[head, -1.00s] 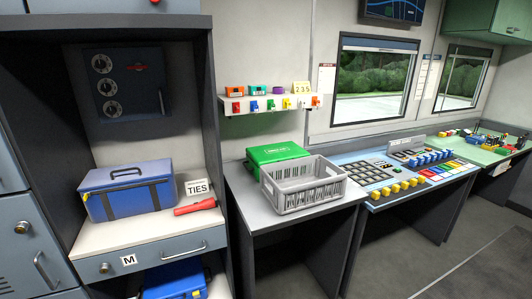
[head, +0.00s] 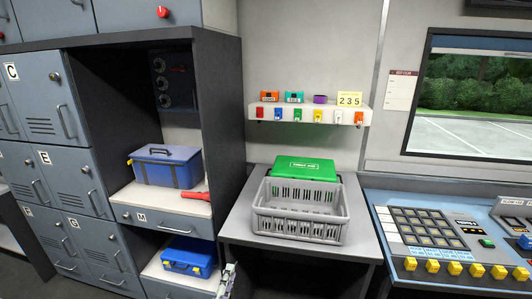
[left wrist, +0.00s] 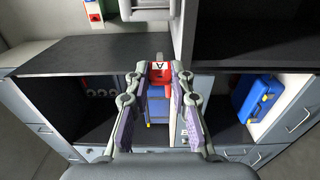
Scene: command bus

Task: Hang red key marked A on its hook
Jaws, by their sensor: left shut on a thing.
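The red key marked A (left wrist: 160,72) is between the fingertips of my left gripper (left wrist: 160,80) in the left wrist view, its letter tab upward. The gripper is shut on it. In the head view only a bit of my left gripper (head: 228,281) shows at the bottom edge, in front of the desk, and the key cannot be made out there. The hook rail (head: 308,114) is on the wall at upper centre, with a row of coloured pieces along its front, a red one (head: 261,113) at the left end. My right gripper is not in view.
A grey crate (head: 300,228) and a green first aid box (head: 305,168) stand on the desk below the rail. Small boxes and a 235 card (head: 349,99) are on the rail's top. The dark cabinet's side wall (head: 220,110) stands left of the rail.

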